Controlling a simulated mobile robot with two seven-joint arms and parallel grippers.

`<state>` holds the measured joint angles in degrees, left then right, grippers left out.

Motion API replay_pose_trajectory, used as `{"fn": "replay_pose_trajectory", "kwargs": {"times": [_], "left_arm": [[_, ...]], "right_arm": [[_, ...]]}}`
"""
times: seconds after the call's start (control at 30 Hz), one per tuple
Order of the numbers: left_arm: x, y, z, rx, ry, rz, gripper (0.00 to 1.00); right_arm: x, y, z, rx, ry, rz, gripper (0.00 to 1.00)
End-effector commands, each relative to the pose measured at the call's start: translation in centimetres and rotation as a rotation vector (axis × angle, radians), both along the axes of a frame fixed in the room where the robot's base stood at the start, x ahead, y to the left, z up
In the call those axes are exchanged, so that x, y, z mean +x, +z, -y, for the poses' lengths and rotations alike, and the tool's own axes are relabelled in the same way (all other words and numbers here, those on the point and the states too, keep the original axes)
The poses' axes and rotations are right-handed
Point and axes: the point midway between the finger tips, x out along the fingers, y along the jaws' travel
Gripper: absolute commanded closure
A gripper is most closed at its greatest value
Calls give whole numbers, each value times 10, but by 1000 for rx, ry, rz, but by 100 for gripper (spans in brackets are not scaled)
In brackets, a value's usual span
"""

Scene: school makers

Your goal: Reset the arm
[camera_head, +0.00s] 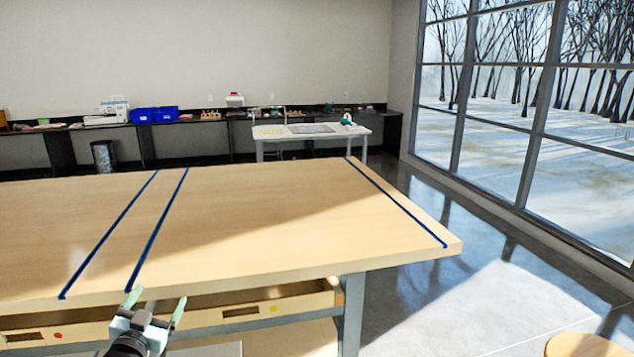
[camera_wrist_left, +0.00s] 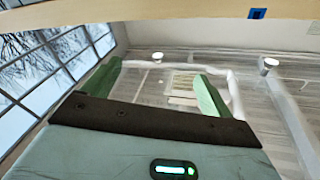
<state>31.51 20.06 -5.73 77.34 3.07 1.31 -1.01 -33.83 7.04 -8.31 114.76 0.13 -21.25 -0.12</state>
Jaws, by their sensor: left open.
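My left gripper (camera_head: 156,306) shows at the bottom of the head view, in front of the near edge of the wooden table. Its two green fingers are apart and nothing is between them. In the left wrist view the open fingers (camera_wrist_left: 158,82) point toward the ceiling, with the table's edge (camera_wrist_left: 150,14) across the top of the picture. My right gripper is in neither view.
The large wooden table (camera_head: 270,225) has a bare top with blue stripes, and drawers below. A white table (camera_head: 310,131) stands behind it. Blue bins (camera_head: 155,115) sit on the back counter. A round stool (camera_head: 585,346) is at lower right.

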Motion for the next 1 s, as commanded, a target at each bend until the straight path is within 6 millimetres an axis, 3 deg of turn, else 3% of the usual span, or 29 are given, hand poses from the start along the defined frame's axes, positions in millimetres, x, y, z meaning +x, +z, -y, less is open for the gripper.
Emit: {"fn": "replay_pose_trajectory", "kwargs": {"times": [0.37,0.57,0.77,0.87,1.0], "left_arm": [[-6,-68,-26,25,134,-362,15],[-51,-123,5,10,88,-432,15],[-111,-177,38,-17,41,-516,15],[-155,-207,58,-40,15,-573,15],[-229,-244,89,-83,-20,-661,15]], "right_arm": [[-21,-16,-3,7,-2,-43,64],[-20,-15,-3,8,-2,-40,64],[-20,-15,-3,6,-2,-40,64],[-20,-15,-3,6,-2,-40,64],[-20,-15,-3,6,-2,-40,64]]}}
